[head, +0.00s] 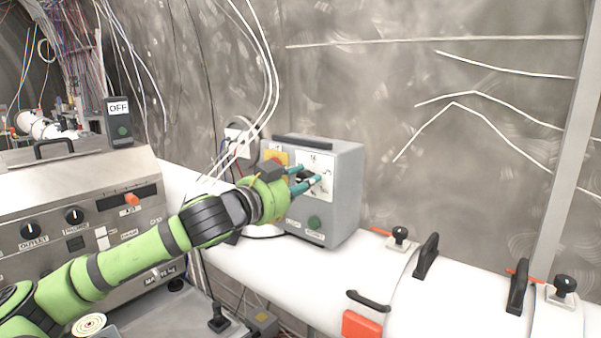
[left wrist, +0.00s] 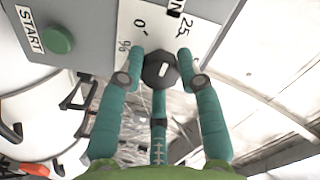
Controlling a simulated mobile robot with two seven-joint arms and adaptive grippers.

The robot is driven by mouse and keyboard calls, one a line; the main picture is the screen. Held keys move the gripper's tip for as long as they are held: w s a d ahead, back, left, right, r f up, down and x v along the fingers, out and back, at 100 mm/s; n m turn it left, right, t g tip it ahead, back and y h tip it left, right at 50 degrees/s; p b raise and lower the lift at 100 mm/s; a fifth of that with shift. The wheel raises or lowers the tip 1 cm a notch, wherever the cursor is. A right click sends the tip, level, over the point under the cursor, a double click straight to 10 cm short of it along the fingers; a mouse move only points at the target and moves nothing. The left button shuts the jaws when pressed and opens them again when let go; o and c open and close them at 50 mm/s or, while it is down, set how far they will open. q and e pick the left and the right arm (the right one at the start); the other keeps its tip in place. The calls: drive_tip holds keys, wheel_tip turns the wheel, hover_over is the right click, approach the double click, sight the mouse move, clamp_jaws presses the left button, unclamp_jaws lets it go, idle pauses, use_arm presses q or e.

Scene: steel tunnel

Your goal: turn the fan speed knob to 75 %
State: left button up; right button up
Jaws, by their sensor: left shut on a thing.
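The fan speed knob (left wrist: 160,69) is black with a short white mark, on a white dial plate (left wrist: 131,22) on the front of a grey control box (head: 342,205). In the left wrist view, "0", "25" and a "%" sign show beside it; other dial figures are out of view or hidden, and I cannot tell which figure the mark points to. My left gripper (head: 307,181) has teal fingers at the dial plate. In the left wrist view, my left gripper (left wrist: 160,75) is closed around the knob. My right gripper is not in view.
A green START button (left wrist: 58,40) sits low on the same box; it also shows in the head view (head: 314,222). A yellow-and-red switch (head: 275,157) is close to my left wrist. The box stands on a white pipe (head: 275,270) with black handles (head: 427,256). A grey console (head: 80,200) stands left.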

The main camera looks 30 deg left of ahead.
use_arm(q)
drive_tip(key=m+p, duration=0.4)
drive_tip(key=m, duration=0.3)
drive_tip(key=shift+r, duration=0.15)
drive_tip(key=m+p, duration=0.2)
drive_tip(key=m, duration=0.2)
drive_tip(key=m+p, duration=0.3)
drive_tip(key=m, duration=0.1)
drive_tip(key=shift+m, duration=0.3)
drive_tip(key=m+p, duration=0.2)
drive_tip(key=m, duration=0.2)
drive_tip(key=shift+m+p, duration=0.3)
drive_tip(key=m+p, duration=0.2)
drive_tip(key=m, duration=0.2)
drive_tip(key=shift+m+p, duration=0.3)
drive_tip(key=shift+p, duration=0.05)
drive_tip(key=m+p, duration=0.1)
drive_tip(key=m, duration=0.2)
drive_tip(key=shift+p, duration=0.4)
drive_tip(key=shift+m+p, duration=0.45)
drive_tip(key=shift+m, duration=1.15)
